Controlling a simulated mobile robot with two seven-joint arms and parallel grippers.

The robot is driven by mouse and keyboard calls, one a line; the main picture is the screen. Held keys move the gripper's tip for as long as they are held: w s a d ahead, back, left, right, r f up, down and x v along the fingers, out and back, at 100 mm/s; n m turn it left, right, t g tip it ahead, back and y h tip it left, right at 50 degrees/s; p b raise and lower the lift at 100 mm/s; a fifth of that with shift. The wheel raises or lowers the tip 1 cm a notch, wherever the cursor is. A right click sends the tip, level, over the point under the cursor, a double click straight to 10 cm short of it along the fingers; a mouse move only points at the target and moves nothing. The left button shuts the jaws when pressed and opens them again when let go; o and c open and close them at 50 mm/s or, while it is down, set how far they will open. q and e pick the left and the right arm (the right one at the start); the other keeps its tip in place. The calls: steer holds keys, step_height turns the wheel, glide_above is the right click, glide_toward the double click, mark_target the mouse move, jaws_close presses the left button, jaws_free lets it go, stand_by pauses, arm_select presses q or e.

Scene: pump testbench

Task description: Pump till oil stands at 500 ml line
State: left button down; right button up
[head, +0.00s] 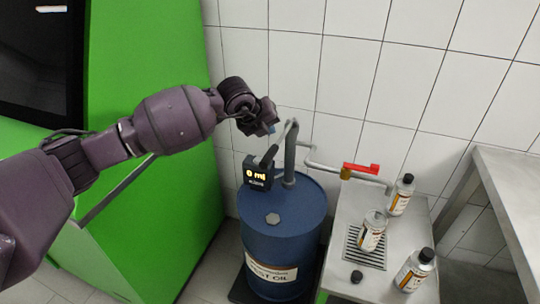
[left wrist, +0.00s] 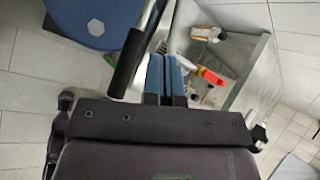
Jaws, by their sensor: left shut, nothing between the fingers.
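My left gripper (head: 268,128) is shut and empty, up and left of the hand pump (head: 289,165) on the blue oil drum (head: 285,222). In the left wrist view, its blue fingers (left wrist: 166,80) are beside the pump lever's black grip (left wrist: 126,64), with no hold on it. The grip (head: 268,157) slants down to the left in the head view. A pipe with a red valve handle (head: 361,168) runs right from the pump. A bottle without a black cap (head: 372,232) stands on the drain grate (head: 352,250). Its oil level cannot be read. My right gripper is out of view.
A small display box (head: 257,174) with lit digits is beside the pump. Two black-capped bottles (head: 401,196) (head: 414,272) and a loose black cap (head: 356,277) are on the metal stand. A green cabinet (head: 150,60) is at left, a grey table (head: 510,185) at right.

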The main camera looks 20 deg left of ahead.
mark_target(275, 147)
arm_select(q)
step_height(275, 147, down, 4)
steer(key=shift+s+r+b, duration=0.15)
steer(key=shift+r+b, duration=0.1)
steer(key=shift+b, duration=0.25)
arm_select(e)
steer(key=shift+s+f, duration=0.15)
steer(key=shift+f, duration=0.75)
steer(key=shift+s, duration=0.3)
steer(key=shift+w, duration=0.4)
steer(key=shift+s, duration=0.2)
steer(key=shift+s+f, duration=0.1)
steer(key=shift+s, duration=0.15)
arm_select(q)
steer(key=shift+f, duration=0.1)
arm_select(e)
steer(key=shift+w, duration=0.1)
arm_select(q)
steer(key=shift+f, duration=0.35)
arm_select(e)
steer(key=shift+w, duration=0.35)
